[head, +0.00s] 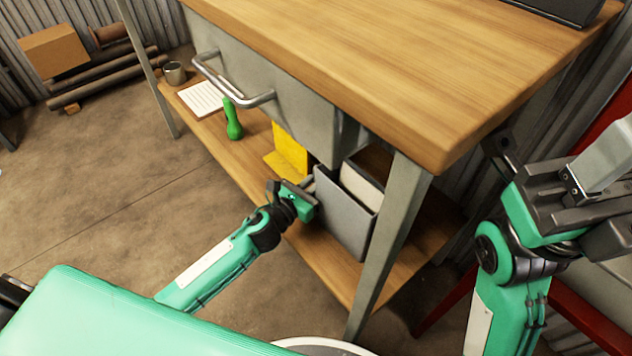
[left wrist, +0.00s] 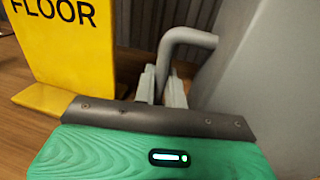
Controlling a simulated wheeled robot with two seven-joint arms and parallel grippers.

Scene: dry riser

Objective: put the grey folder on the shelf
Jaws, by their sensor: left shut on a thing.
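The grey folder (head: 343,214) looks like an upright, open-topped grey box with a pale block inside. It stands at the near right part of the lower wooden shelf (head: 240,148), under the bench. My left gripper (head: 309,187) is at its left side. In the left wrist view the fingers (left wrist: 163,90) are closed around a bent grey bar (left wrist: 188,36), which runs toward the folder's flat grey wall (left wrist: 268,90). The bar's join to the wall is not clear. My right arm is raised at the right edge; its jaws cannot be made out.
A yellow floor sign (head: 291,150) stands just beyond the gripper, also close in the left wrist view (left wrist: 70,40). A green bottle-like thing (head: 232,120), white paper (head: 202,98) and a grey cup (head: 174,73) are farther along. The bench leg (head: 388,240) stands right of the folder.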

